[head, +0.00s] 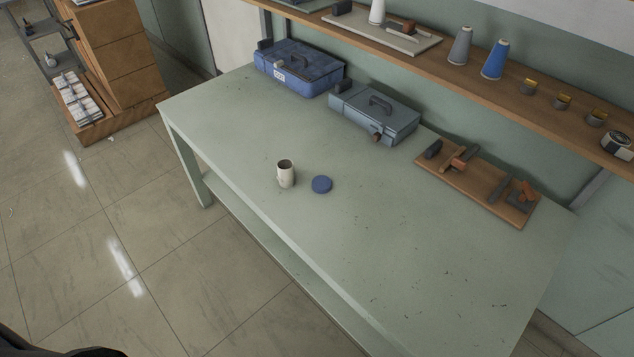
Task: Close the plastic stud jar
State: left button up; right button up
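A small white jar (286,175) stands upright and open on the green table, left of the table's middle. Its mouth faces up and looks dark inside; I cannot tell what it holds. A round blue lid (321,184) lies flat on the table just right of the jar, apart from it. Neither of my grippers is in the head view.
The green table (400,260) is clear at the front and right. Behind the jar are a blue toolbox (300,70), a grey toolbox (374,117) and a wooden board with tools (478,186). A wooden shelf (480,95) with spools overhangs the back.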

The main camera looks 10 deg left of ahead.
aim_at(287, 177)
jog(key=k, duration=0.65)
jog(key=z, duration=1.7)
jog(key=k+j, duration=0.1)
jog(key=j, duration=0.3)
jog(key=k+j, duration=0.1)
jog(key=j, duration=0.3)
jog(key=k+j, duration=0.15)
jog(key=j, duration=0.25)
jog(key=k+j, duration=0.1)
jog(key=j, duration=0.35)
jog(key=k+j, duration=0.1)
jog(key=j, duration=0.3)
